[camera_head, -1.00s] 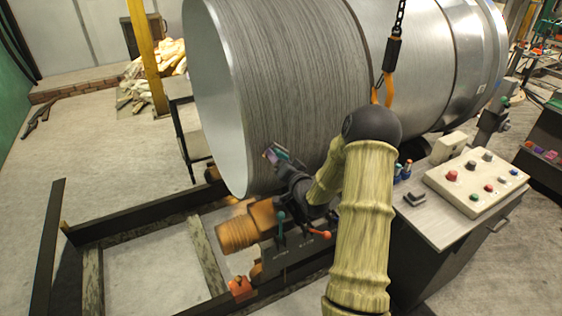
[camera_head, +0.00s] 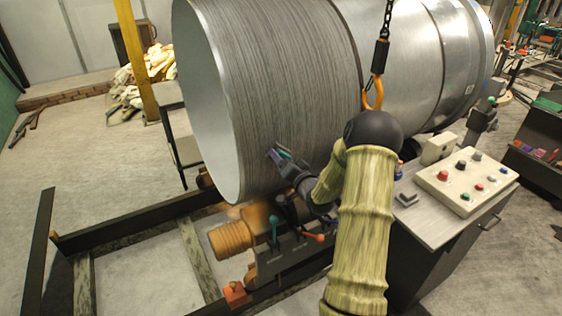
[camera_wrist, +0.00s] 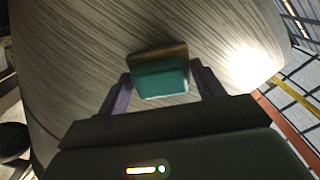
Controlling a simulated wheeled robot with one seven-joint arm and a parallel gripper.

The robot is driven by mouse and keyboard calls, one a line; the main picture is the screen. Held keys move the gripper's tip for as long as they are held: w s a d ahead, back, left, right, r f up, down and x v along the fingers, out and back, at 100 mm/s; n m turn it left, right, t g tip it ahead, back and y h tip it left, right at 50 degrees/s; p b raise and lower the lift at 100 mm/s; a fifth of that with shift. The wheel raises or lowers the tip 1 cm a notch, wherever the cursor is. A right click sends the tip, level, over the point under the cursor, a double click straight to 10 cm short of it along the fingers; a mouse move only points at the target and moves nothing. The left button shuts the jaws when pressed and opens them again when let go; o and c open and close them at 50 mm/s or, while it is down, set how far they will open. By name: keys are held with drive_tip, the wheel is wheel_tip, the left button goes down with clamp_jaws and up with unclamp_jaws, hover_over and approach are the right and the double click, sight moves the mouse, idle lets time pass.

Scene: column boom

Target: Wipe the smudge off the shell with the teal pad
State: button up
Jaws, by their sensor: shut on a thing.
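The shell (camera_head: 280,85) is a large brushed-metal cylinder lying on its side across the head view. Its curved surface (camera_wrist: 90,40) fills much of the wrist view, with a bright glare at the right. My gripper (camera_head: 277,156) is at the lower front of the shell. In the wrist view my gripper (camera_wrist: 158,88) is shut on the teal pad (camera_wrist: 162,78), which has a brown far edge. The pad is at or close to the shell; I cannot tell if it touches. I cannot make out a smudge in either view.
A hook on a chain (camera_head: 374,90) hangs just behind my arm. A control box (camera_head: 466,182) stands on a cabinet at the right. An orange motor (camera_head: 235,238) and a dark frame (camera_head: 130,222) lie below the shell. Open floor is at the left.

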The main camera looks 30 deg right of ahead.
sight(266, 157)
drive_tip(key=shift+w, duration=0.15)
drive_tip(key=shift+a, duration=0.15)
drive_tip(key=shift+a+b, duration=0.75)
drive_tip(key=shift+a, duration=1.15)
drive_tip(key=shift+s, duration=0.2)
drive_tip(key=shift+s+d+b, duration=0.15)
drive_tip(key=shift+s+b, duration=0.5)
drive_tip(key=shift+s, duration=2.3)
drive_tip(key=shift+s, duration=0.1)
drive_tip(key=s, duration=0.2)
drive_tip(key=shift+s+b, duration=0.35)
drive_tip(key=shift+s, duration=0.05)
